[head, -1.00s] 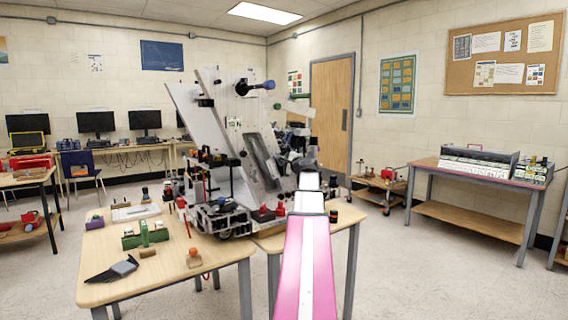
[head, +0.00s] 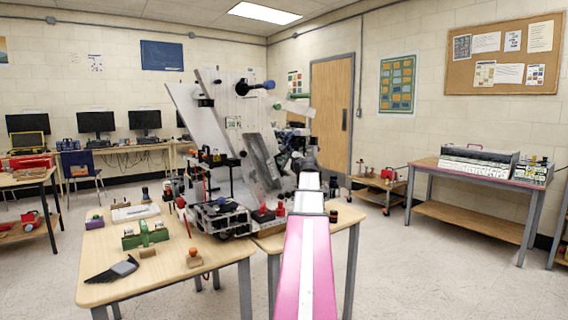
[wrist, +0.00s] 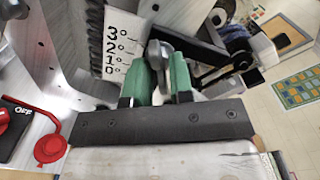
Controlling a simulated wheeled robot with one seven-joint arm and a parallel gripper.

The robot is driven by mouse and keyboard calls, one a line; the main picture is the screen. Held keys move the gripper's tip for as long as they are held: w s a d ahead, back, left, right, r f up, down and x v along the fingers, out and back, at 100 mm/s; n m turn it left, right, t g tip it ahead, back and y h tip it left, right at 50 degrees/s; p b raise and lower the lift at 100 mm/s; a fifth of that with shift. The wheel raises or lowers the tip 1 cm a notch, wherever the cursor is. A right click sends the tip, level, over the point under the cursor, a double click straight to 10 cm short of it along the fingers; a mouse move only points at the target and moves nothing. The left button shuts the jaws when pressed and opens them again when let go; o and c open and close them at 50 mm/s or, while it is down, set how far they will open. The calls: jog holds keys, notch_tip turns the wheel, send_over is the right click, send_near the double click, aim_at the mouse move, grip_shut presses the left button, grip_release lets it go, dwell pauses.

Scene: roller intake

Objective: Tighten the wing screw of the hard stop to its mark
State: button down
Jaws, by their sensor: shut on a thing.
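In the wrist view, my gripper (wrist: 163,78) has green finger pads closed on either side of a grey, rounded upright wing, which I take for the wing screw (wrist: 159,56). Its lower part and shaft are hidden by the pads and the dark gripper bar. A white scale plate (wrist: 117,48) marked 3, 2, 1, 0 stands just left of the pads. The mark for the screw cannot be made out. In the head view, my pink-and-white arm reaches to the machine's right side, and the grip itself is too small and cluttered to read.
The intake machine with tilted pale panels (head: 200,128) stands across two wooden tables. A red part beside an OFF label (wrist: 50,148) is at the lower left in the wrist view. Black brackets (wrist: 222,50) crowd the right of the fingers. The floor at right (head: 425,265) is clear.

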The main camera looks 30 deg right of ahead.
jog(key=shift+m, duration=2.1)
jog(key=shift+m, duration=2.9)
